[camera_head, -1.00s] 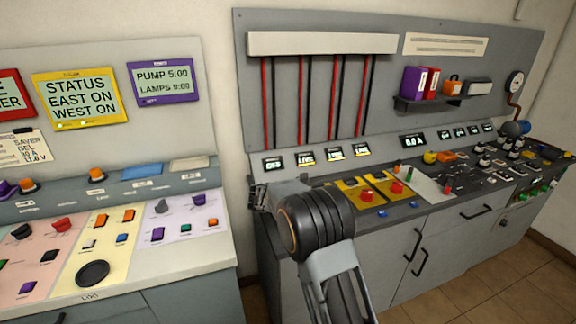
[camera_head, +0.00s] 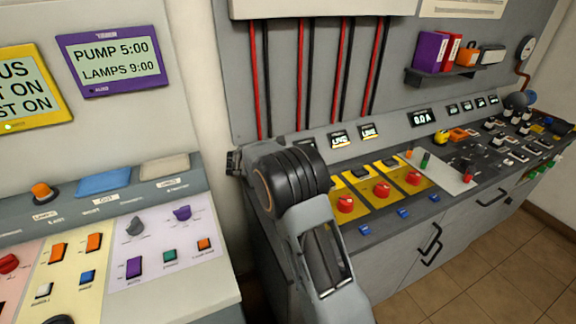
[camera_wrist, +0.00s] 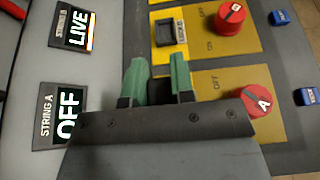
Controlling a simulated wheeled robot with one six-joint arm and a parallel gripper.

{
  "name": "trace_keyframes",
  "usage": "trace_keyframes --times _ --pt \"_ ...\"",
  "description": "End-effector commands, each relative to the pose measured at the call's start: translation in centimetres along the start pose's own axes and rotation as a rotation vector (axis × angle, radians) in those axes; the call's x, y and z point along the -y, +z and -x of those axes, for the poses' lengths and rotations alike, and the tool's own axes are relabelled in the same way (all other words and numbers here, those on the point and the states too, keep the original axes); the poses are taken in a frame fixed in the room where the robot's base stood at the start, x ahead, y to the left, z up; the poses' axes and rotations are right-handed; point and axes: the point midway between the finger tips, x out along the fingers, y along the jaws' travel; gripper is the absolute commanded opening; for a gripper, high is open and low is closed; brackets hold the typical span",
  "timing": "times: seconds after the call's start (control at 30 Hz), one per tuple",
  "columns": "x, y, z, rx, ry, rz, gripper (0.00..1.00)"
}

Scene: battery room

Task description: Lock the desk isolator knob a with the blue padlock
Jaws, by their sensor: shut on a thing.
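The red isolator knob A (camera_wrist: 258,103) is in the wrist view, on a yellow plate, right of my gripper. The display beside it, STRING A (camera_wrist: 66,116), reads OFF. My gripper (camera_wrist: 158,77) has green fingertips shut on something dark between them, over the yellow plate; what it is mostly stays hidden. I cannot make out the blue padlock. In the head view my arm hides the gripper. Several red knobs on yellow plates show there, such as one knob (camera_head: 345,203) right of my arm.
Another red knob (camera_wrist: 231,17) has a dark lock slot (camera_wrist: 165,31) beside it. Its display (camera_wrist: 75,22) reads LIVE. Small blue blocks (camera_wrist: 307,96) line the desk's front edge. A second console (camera_head: 150,240) stands left. The floor (camera_head: 470,275) in front is clear.

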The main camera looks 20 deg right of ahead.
Motion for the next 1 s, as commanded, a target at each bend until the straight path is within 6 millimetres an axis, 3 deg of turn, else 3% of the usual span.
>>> trace_keyframes --times 0.6,1.0 --pt "-0.1 -4.8 -1.8 0.0 0.004 0.002 0.0" --pt "-0.1 -5.1 -1.9 0.0 0.004 0.002 0.0"
